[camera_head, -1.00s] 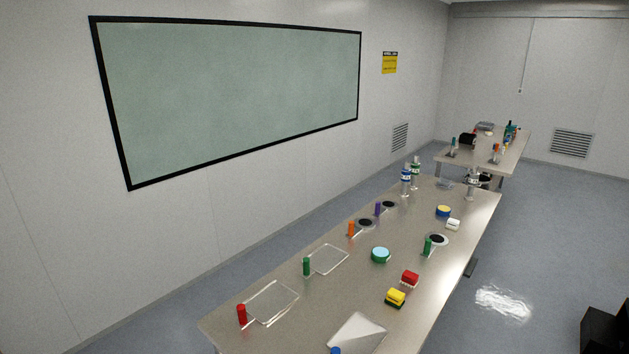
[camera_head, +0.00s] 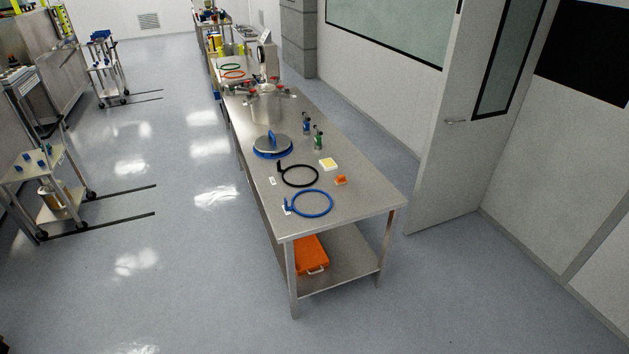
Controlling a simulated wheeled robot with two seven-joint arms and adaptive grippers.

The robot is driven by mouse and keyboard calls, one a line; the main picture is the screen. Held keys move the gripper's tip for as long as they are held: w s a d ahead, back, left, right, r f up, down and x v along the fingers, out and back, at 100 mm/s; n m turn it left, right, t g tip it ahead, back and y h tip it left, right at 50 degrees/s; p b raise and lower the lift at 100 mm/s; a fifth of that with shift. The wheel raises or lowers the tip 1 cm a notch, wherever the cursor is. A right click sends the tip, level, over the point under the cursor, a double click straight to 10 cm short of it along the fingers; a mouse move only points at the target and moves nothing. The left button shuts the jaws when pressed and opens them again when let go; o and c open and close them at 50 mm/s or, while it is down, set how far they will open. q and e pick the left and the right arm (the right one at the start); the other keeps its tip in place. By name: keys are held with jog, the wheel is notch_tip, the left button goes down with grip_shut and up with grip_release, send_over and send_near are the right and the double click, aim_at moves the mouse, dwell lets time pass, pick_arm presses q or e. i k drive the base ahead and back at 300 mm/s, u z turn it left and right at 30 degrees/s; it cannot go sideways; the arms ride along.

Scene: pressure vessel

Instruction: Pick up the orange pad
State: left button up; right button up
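A small orange pad (camera_head: 341,180) lies on the steel table (camera_head: 350,204), toward its near right edge. It is right of a black ring (camera_head: 299,175) and just in front of a pale yellow and white pad (camera_head: 328,164). Neither of my grippers shows in the head view, so their state cannot be seen.
A blue ring (camera_head: 312,203), a blue-rimmed lid (camera_head: 272,146), two small bottles (camera_head: 318,140) and a metal vessel (camera_head: 265,106) are on the table. An orange case (camera_head: 311,255) sits on its lower shelf. Carts (camera_head: 45,185) stand at left. Floor between is clear.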

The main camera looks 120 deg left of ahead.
aim_at(341, 180)
jog(key=u, duration=2.15)
